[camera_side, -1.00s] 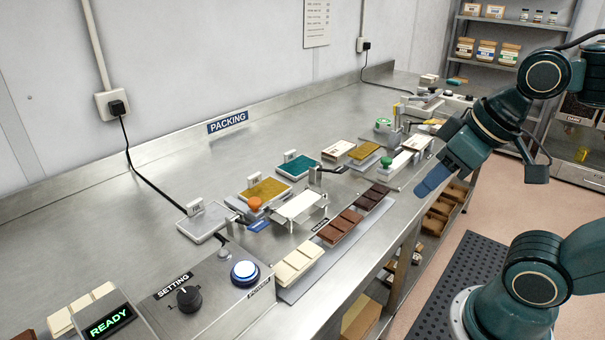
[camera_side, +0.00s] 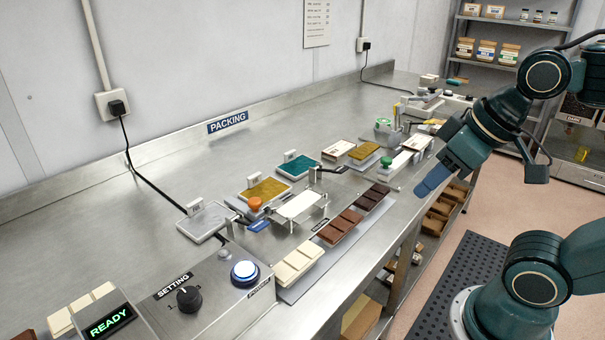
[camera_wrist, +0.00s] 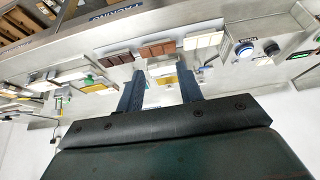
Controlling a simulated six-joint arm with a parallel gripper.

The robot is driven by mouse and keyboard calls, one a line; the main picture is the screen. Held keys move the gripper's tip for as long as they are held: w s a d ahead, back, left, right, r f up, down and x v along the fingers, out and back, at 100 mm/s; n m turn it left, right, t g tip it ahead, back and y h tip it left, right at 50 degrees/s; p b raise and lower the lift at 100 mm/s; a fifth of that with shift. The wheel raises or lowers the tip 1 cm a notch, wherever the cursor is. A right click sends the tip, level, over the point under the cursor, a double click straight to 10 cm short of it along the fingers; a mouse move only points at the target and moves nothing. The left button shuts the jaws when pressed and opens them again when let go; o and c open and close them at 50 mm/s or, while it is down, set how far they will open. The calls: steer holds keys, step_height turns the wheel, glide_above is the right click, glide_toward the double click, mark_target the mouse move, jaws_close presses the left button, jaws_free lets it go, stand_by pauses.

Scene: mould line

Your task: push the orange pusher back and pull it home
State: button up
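The orange pusher (camera_side: 255,203) is a round orange knob on a low mount, left of the white plate (camera_side: 301,205) in the side view. A small blue piece (camera_side: 258,225) lies just in front of it. I cannot make out the orange knob clearly in the wrist view. My gripper (camera_side: 430,185) hangs in the air at the right, over the front edge of the bench and well apart from the pusher. In the wrist view its two blue fingers (camera_wrist: 162,85) are spread, with nothing held between them.
Chocolate bars (camera_side: 340,227) lie along the front of the bench. A control box with a dial (camera_side: 189,299) and a lit blue button (camera_side: 245,272) stands at the near left. Grey, mustard and teal pads (camera_side: 299,166) line the back. Green-knobbed fixtures (camera_side: 386,162) stand farther right.

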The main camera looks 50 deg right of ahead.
steer(key=shift+o, duration=0.2)
steer(key=o, duration=0.3)
steer(key=w+a+r+m+g, duration=0.1)
steer(key=w+r, duration=0.2)
steer(key=w, duration=0.6)
steer(key=w+a+r+m+g, duration=0.1)
steer(key=w+r+g, duration=0.15)
steer(key=w, duration=0.55)
steer(key=w+a+f+m+g, duration=0.1)
steer(key=w+f, duration=0.3)
steer(key=w, duration=0.5)
steer(key=w+a+f+m+g, duration=0.1)
steer(key=w+a+f, duration=0.2)
steer(key=w, duration=0.6)
steer(key=shift+w+a+f+m, duration=0.25)
steer(key=shift+w+f+m, duration=0.1)
steer(key=shift+f, duration=0.2)
